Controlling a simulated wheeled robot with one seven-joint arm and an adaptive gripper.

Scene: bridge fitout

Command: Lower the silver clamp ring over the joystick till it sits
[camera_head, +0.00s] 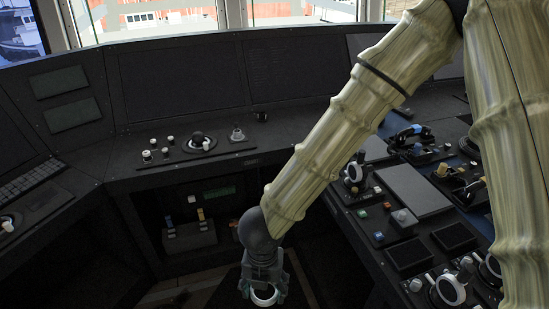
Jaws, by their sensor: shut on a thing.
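My gripper (263,290) hangs at the bottom of the head view, fingers pointing down, in front of the console. It is shut on a pale silver ring, the clamp ring (264,302), which shows between and below the fingers. Part of the ring is hidden by the fingers. A black-knobbed joystick (198,137) with a pale collar stands on the console shelf at the back left. Another joystick-like control (355,172) with a pale ring stands on the right console. I cannot tell which one is the task's joystick. The held ring is well apart from both.
The right console (417,190) carries levers, buttons, a grey pad and several knobs. Dark screens (180,82) line the back. A recess under the console holds a small lever box (188,236). Open space lies around my gripper at lower left.

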